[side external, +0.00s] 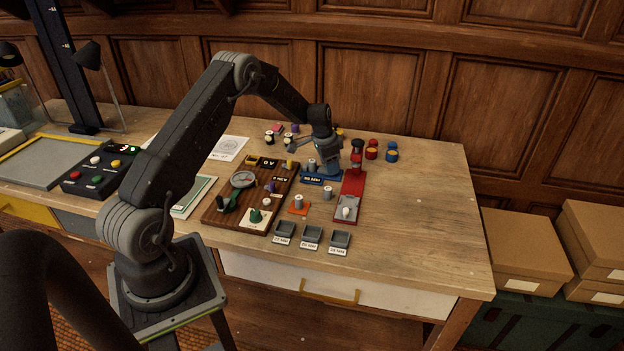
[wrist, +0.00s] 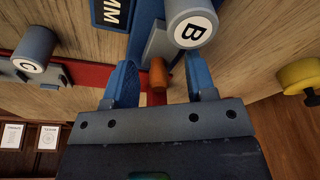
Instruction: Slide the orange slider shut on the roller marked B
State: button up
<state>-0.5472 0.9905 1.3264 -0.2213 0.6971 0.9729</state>
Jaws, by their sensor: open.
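The roller marked B (wrist: 190,22) is a grey cylinder with a white end label at the top of the wrist view. Just below and left of it is the small orange slider (wrist: 158,74), beside a grey metal part. My gripper (wrist: 161,82) is open, with one blue finger on each side of the slider. Gaps show between the slider and both fingers, and I cannot tell how far apart they are in depth. In the side view my gripper (side external: 322,160) is low over the blue board (side external: 321,179); the orange slider cannot be made out there.
The roller marked C (wrist: 34,48) is on a red board at the left of the wrist view. A yellow knob-like part (wrist: 301,75) is at the right. A wooden board with a gauge (side external: 242,180) and small grey trays (side external: 312,233) stand nearby. The table's right side is clear.

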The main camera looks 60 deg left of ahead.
jog(key=shift+r, duration=3.3)
jog(key=shift+d, duration=0.1)
jog(key=s+d+r+n+t, duration=0.1)
jog(key=s+d+r, duration=0.4)
jog(key=d+r, duration=0.45)
jog(key=s+d+r, duration=0.5)
jog(key=d+r, duration=0.3)
jog(key=r, duration=0.2)
jog(key=s+d+r+n+t, duration=0.1)
jog(key=s+d, duration=0.4)
jog(key=s, duration=0.6)
jog(key=s+d+n+t, duration=0.1)
jog(key=s+d, duration=0.4)
jog(key=s, duration=0.6)
jog(key=shift+d+r+y, duration=0.3)
jog(key=shift+d+r, duration=0.05)
